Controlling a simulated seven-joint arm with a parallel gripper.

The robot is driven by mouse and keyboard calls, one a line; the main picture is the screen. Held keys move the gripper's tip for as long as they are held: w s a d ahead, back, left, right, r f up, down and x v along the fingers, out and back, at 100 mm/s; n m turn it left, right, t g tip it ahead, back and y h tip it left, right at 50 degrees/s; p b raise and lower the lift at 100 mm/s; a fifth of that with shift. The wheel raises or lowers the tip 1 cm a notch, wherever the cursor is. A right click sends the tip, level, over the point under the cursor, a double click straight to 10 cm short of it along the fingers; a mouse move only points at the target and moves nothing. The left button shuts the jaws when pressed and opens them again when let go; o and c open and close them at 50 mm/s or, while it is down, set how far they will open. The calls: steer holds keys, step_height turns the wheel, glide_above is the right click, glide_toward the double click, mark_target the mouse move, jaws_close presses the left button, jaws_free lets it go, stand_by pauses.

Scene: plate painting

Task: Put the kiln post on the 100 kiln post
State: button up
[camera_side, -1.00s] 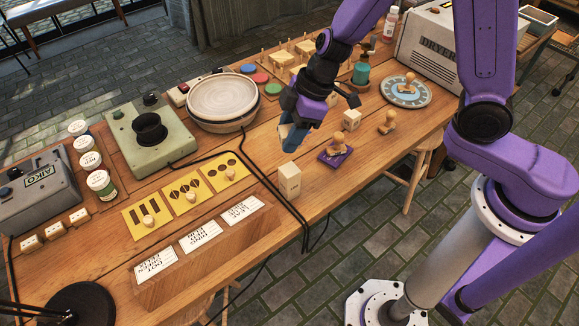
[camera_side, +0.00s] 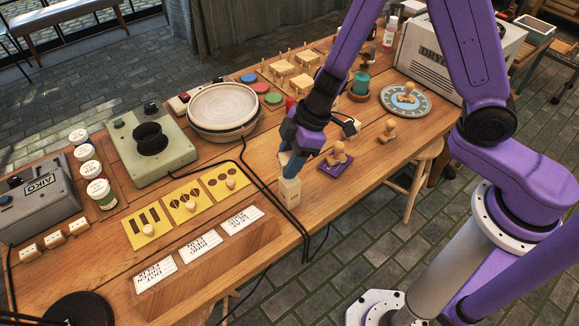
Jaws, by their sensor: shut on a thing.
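The pale, upright 100 kiln post (camera_side: 290,191) stands on the table near its front edge, right of the black cables. My gripper (camera_side: 291,168) points down directly above it, with its blue fingers close to the post's top. It is shut on a pale kiln post (camera_side: 284,158), which shows only partly between the fingers. I cannot tell whether the held post touches the one below.
A wooden stamp on a purple pad (camera_side: 335,167) is close to the right of my gripper. Another stamp (camera_side: 388,132) stands further right. Yellow pattern cards (camera_side: 147,225) and black cables (camera_side: 262,185) lie left of the posts. A stack of plates (camera_side: 223,106) is behind.

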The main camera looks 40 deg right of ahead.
steer(key=shift+f, duration=1.6)
steer(key=shift+f, duration=0.1)
steer(key=o, duration=1.1)
steer(key=shift+d+r, duration=0.15)
steer(key=shift+r, duration=0.35)
steer(key=shift+v, duration=5.6)
